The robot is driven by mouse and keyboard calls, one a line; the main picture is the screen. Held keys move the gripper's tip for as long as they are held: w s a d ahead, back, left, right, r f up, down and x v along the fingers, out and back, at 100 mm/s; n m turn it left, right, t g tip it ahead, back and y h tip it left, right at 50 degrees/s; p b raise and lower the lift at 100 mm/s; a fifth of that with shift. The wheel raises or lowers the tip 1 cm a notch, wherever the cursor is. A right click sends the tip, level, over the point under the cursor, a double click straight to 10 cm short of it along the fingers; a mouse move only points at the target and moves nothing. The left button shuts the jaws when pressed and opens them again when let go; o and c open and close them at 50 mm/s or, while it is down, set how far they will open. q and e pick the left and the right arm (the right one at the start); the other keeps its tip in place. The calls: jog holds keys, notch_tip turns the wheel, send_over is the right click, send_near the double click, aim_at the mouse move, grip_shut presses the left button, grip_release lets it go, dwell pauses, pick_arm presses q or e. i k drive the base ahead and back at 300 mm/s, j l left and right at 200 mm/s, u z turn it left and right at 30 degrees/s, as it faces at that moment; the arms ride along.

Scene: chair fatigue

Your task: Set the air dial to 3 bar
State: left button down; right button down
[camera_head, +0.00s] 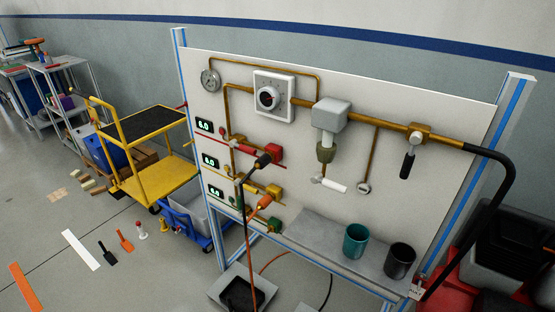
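A white square dial plate (287,82) is mounted at the upper left of the upright panel. At its centre is a round black knob (267,98) with a small red mark. The scale around the knob is too small to read. A round pressure gauge (210,80) sits to the left of the dial; its reading is not legible. Three small digital displays hang down the panel's left side: the top one (204,126), the middle one (210,161) and the bottom one (216,191). Each seems to read 6.0. Neither of my grippers shows in this view.
Brass pipes, a black-handled valve (408,164) and a red valve (272,151) are on the panel. A teal cup (355,241) and a dark cup (399,261) stand on the grey shelf (315,236). A yellow cart (165,182) and scattered tools are on the floor at left.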

aim_at(268, 97)
jog(key=j, duration=0.65)
jog(key=k+j, duration=0.1)
jog(key=j, duration=0.5)
